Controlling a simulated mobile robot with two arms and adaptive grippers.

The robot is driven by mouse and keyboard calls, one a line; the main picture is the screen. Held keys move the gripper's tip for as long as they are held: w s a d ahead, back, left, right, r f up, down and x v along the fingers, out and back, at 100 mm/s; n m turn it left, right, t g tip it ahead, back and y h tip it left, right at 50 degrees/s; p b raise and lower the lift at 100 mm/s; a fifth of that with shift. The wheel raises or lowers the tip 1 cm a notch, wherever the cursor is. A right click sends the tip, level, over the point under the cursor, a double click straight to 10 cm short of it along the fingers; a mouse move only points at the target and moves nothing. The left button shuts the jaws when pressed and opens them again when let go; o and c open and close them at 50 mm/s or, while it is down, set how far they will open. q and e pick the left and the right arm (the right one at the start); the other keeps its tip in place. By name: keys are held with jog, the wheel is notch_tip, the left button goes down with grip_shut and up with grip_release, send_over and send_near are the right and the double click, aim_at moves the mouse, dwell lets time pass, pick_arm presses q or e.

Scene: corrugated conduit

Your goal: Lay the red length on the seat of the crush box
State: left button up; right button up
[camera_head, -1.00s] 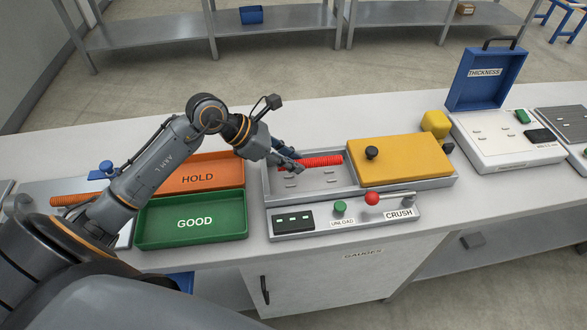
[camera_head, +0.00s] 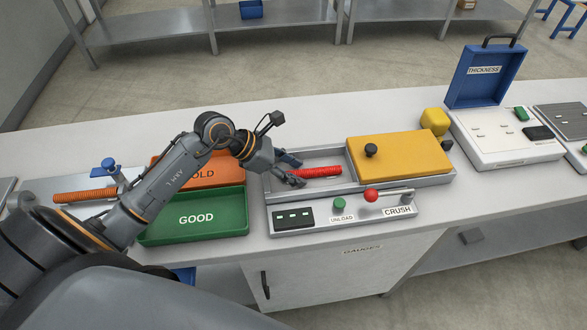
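The red length (camera_head: 318,171) is a ribbed red tube lying sideways in the open left part of the crush box (camera_head: 266,189), on or very close to its seat. The yellow block (camera_head: 405,157) of the crush box stands to the right of it. My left gripper (camera_head: 302,174) is at the left end of the red length, its two dark fingers spread apart, one behind and one in front of that end. The fingers hide part of the left end and of the seat. My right gripper is not in view.
A green GOOD tray (camera_head: 197,236) and an orange HOLD tray (camera_head: 215,159) stand left of the crush box. An orange ribbed length (camera_head: 85,196) lies at far left. The THICKNESS gauge (camera_head: 508,150) is at right.

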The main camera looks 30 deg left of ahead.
pick_arm(q)
jog(key=shift+r, duration=0.2)
jog(key=b+v, duration=0.2)
jog(key=v, duration=1)
